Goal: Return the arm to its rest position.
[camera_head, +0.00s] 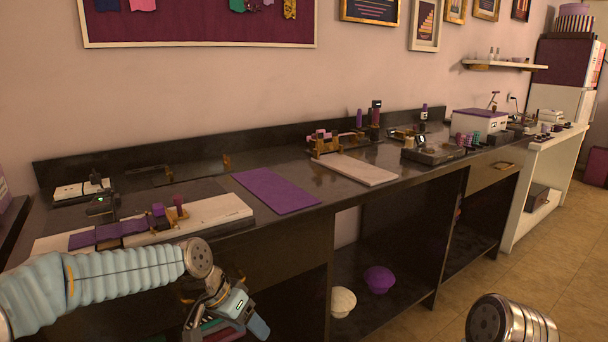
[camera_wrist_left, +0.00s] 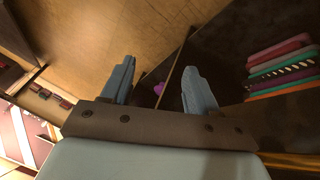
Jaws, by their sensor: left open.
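My left arm (camera_head: 110,282) comes in from the left in the head view, in a light blue ribbed sleeve. Its gripper (camera_head: 232,318) hangs low in front of the dark counter, below the worktop edge. In the left wrist view the two blue-grey fingers of this gripper (camera_wrist_left: 158,92) stand wide apart with nothing between them. The floor and the counter's open shelf lie beyond them. Part of my right arm (camera_head: 510,322) shows at the lower right of the head view as a silver rounded link. Its gripper is out of frame.
The dark counter (camera_head: 290,225) carries a purple mat (camera_head: 275,191), a white board (camera_head: 356,169) and small devices. A white bowl (camera_head: 342,301) and a purple bowl (camera_head: 379,279) sit on the lower shelf. Colourful flat items (camera_wrist_left: 282,68) show beside the left gripper. Floor at right is clear.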

